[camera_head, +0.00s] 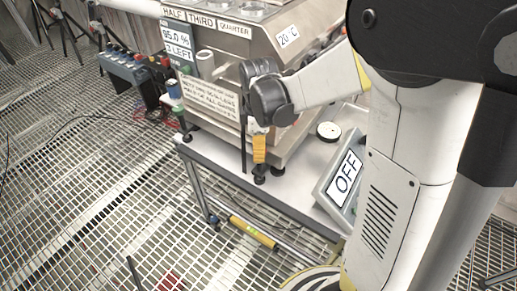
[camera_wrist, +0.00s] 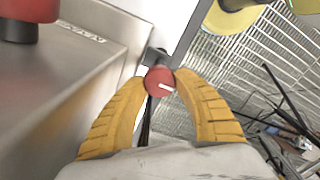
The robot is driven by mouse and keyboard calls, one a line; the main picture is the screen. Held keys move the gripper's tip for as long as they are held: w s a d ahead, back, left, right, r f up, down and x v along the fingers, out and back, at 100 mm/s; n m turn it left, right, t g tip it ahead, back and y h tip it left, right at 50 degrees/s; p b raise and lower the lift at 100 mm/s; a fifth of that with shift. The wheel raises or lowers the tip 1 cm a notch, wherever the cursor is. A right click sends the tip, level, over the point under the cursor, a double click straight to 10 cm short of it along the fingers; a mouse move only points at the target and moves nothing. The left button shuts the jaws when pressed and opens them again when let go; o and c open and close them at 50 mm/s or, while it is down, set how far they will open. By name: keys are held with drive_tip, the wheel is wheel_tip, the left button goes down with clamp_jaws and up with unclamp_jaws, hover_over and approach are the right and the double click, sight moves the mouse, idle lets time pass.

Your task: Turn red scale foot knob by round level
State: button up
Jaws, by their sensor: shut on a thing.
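A red knob (camera_wrist: 158,80) with a white mark on its face is between the yellow fingertips of my gripper (camera_wrist: 164,78) in the wrist view. The fingers are shut on it from both sides. In the head view, my gripper (camera_head: 259,150) points down at the front corner of the steel machine (camera_head: 215,108), just above a black foot (camera_head: 260,178) on the table; the red knob is hidden there.
A tilted panel reading OFF (camera_head: 345,178) stands on the table (camera_head: 228,171) at right, near my arm. A row of coloured knobs (camera_head: 135,62) is at the left. A bar with a yellow middle (camera_head: 253,231) runs below the table. Grating floor (camera_head: 70,190) is open at left.

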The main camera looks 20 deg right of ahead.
drive_tip(key=o, duration=0.9)
wheel_tip(320, 180, up, 12)
idle(0.5)
drive_tip(key=s+m+t, duration=0.2)
drive_tip(key=s+m, duration=0.2)
drive_tip(key=s+m+t, duration=0.2)
drive_tip(key=s+m, duration=0.2)
drive_tip(key=m, duration=0.1)
drive_tip(key=s+r+m+t, duration=0.1)
drive_tip(key=s+m+t, duration=0.2)
drive_tip(key=s+m, duration=0.1)
drive_tip(key=shift+s+d+m, duration=0.2)
drive_tip(key=shift+s+m, duration=0.2)
drive_tip(key=shift+m, duration=0.2)
